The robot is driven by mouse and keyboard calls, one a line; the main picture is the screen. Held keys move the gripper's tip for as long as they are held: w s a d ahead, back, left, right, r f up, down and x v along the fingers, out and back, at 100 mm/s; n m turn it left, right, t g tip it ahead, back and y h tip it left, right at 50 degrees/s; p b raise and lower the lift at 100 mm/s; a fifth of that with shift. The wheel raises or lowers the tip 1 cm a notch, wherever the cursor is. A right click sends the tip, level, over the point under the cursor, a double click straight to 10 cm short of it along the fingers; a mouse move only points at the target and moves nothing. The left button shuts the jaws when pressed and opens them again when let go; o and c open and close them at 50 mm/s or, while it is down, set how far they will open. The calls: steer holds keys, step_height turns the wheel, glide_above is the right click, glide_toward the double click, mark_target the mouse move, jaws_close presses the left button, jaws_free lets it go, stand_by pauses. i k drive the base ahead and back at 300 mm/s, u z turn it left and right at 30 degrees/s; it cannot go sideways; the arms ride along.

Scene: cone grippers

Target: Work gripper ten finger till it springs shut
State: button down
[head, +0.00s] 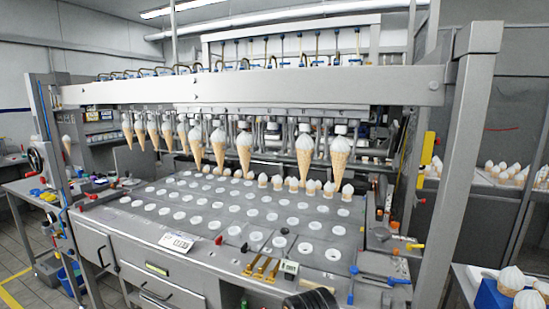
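A row of cone grippers hangs under the machine's crossbeam (250,92). Most hold an ice-cream cone, point down; one large cone (244,150) hangs near the middle. Two more cones, one (305,155) and another (339,157), hang to its right. Between the middle cone and these two is a wider gap with an empty gripper station (272,133). I see no numbers on the stations, so I cannot tell which is ten. Its fingers are too small to show whether they are open or shut. My own gripper is not seen.
Below is a steel plate (290,222) with rows of round holes and short cones standing at the back. A thick post (460,150) stands at right.

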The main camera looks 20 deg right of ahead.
mark_target(260, 118)
steer(key=u, duration=1)
steer(key=i, duration=0.85)
steer(key=z, duration=0.65)
